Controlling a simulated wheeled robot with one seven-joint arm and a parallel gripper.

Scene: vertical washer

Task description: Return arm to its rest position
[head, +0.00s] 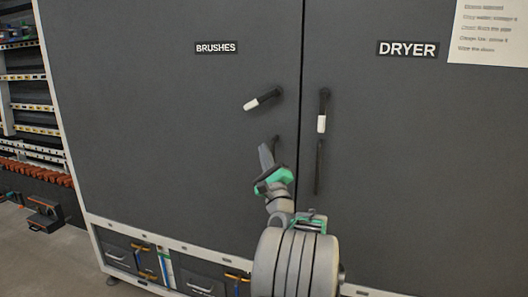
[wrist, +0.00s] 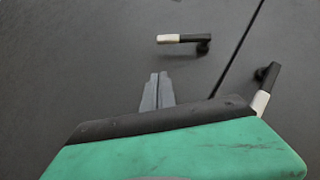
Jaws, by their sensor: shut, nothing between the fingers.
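My gripper (head: 266,158) is raised in front of the dark washer cabinet, below the left door handle. In the wrist view my gripper (wrist: 157,80) has its fingers together with nothing between them. The BRUSHES door handle (head: 263,99) is black with a white end and is turned sideways, pointing left and slightly down. It also shows in the wrist view (wrist: 182,39), above the fingertips and apart from them. The DRYER door handle (head: 323,110) hangs straight down. My arm comes up from the bottom centre and hides part of the cabinet's lower edge.
The BRUSHES door (head: 150,120) and the DRYER door (head: 430,170) fill most of the view and look shut. Drawers (head: 200,283) sit under them. Shelving (head: 25,90) and a dark box (head: 45,215) stand at the left, with some bare floor (head: 40,265) there.

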